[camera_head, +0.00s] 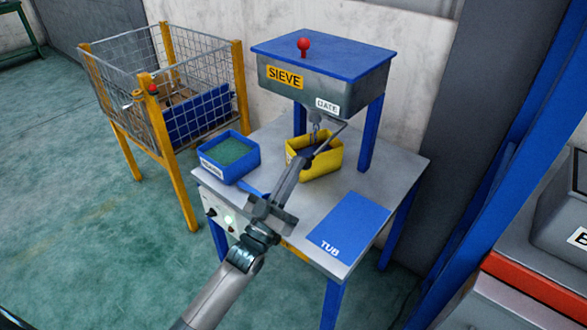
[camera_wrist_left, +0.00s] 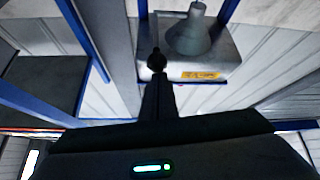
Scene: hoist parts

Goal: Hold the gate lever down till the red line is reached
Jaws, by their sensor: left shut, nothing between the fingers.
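The grey sieve hopper (camera_head: 325,85) has a blue top with a red knob and a GATE label. The gate lever (camera_head: 330,138) slopes down from its underside toward my left gripper (camera_head: 306,163). In the wrist view the lever's black knob (camera_wrist_left: 157,60) shows right at the tips of my left gripper (camera_wrist_left: 157,88), beside the grey spout (camera_wrist_left: 193,36). The fingers are shut with nothing between them; I cannot tell whether they touch the knob. A yellow tub (camera_head: 322,165) stands under the spout, partly behind the gripper. No red line is visible. My right gripper is out of view.
On the grey table (camera_head: 400,165) a blue bin (camera_head: 238,172) with green contents stands left of the tub. A blue TUB mat (camera_head: 350,224) lies at front right. A wire-mesh cage (camera_head: 150,120) stands at left. A blue post (camera_head: 500,160) rises at right.

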